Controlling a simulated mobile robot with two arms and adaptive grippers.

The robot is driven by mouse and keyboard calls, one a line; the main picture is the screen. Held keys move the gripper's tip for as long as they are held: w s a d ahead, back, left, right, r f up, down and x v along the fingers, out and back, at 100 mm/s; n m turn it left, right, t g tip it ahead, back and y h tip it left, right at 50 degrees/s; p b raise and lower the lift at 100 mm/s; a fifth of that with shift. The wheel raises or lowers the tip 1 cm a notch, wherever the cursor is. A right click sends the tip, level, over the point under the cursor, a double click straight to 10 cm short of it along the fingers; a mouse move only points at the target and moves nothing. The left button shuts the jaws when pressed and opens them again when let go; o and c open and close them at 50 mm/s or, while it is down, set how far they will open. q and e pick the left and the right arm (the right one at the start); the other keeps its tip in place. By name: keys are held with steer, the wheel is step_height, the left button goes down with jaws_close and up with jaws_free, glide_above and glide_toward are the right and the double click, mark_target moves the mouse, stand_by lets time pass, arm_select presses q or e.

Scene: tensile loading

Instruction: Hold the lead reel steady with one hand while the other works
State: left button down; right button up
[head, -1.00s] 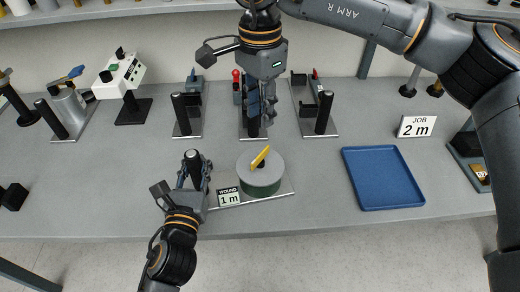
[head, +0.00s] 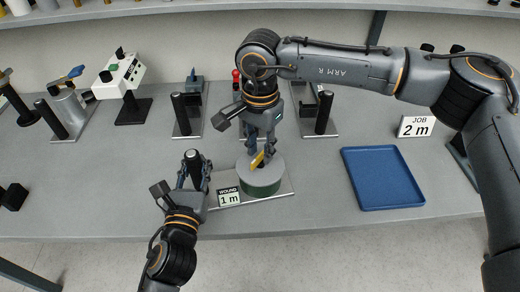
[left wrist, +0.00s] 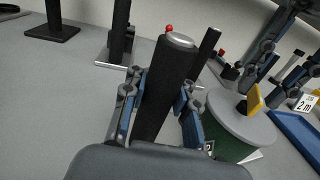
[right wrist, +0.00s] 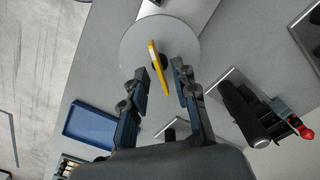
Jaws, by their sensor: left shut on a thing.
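The lead reel, a green drum with a grey top (head: 262,183), sits on a plate near the table's front edge. It also shows in the left wrist view (left wrist: 232,122) and right wrist view (right wrist: 135,38). A yellow handle (right wrist: 157,62) stands on its top. A black post (left wrist: 168,85) rises left of the reel. My left gripper (head: 194,168) is shut on this post. My right gripper (right wrist: 160,78) is open over the reel, pointing down. Its fingers flank the yellow handle with gaps on both sides. They partly hide the handle in the head view.
A "WOUND 1 m" sign (head: 229,197) stands at the reel's front left. A blue tray (head: 383,178) and a "JOB 2 m" sign (head: 416,126) are to the right. Several posts and devices, including a white control box (head: 120,76), stand behind. The table left of my left gripper is mostly clear.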

steer(key=shift+f, duration=0.55)
jaws_close()
steer(key=shift+m, duration=0.4)
